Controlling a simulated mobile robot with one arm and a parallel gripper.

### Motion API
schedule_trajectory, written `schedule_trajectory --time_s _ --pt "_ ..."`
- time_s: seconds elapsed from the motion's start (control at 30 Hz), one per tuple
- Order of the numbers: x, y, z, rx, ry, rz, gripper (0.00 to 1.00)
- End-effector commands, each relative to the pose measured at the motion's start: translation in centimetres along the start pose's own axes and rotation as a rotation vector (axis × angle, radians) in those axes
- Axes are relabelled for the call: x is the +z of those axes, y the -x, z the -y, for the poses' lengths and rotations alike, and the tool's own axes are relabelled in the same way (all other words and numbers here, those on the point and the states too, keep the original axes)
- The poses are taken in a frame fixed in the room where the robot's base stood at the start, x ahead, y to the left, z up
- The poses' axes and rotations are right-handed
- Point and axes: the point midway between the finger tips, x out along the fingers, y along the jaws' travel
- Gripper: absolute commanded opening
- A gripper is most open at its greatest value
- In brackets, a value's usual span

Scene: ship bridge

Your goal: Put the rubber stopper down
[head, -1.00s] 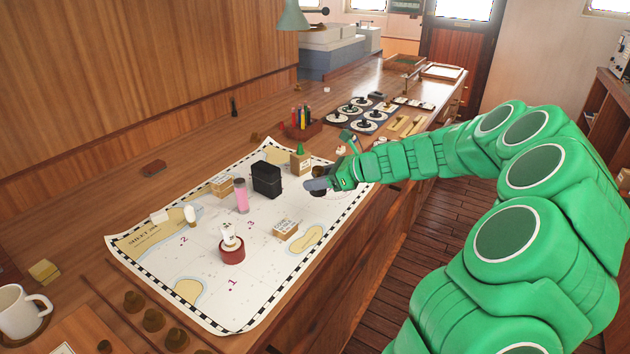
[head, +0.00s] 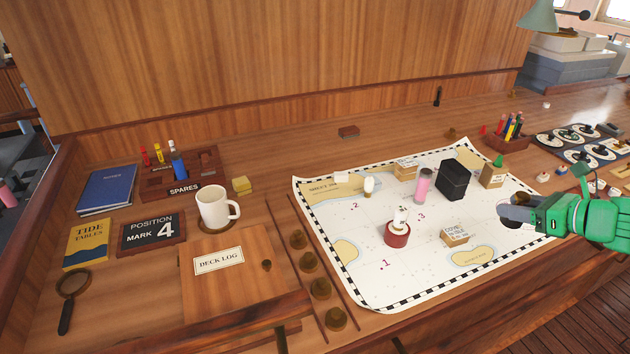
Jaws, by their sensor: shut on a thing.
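My gripper (head: 515,214) is at the right of the picture, over the right end of the white sea chart (head: 375,285). Its grey jaws are shut on a small dark brown thing, which I take to be the rubber stopper (head: 518,197). The jaws hide most of it, and only its dark edges show above and below them. I cannot tell whether it touches the chart or hangs just above it.
On the chart stand a black box (head: 452,179), a pink cylinder (head: 423,186), a white figure on a red base (head: 397,235) and small cartons (head: 454,235). Brown knobs (head: 309,262) line the chart's left side. A mug (head: 213,207) stands farther left. The chart's lower left is clear.

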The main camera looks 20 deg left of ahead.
Motion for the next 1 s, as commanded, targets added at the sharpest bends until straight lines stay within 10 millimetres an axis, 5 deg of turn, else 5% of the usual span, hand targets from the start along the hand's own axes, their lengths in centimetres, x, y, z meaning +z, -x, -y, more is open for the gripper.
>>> schedule_trajectory --time_s 0.47,1.0 --pt "3.5 -8.0 -2.1 0.116 0.043 -0.010 0.16" --pt "8.7 -19.1 -8.0 0.277 0.114 -0.019 0.16"
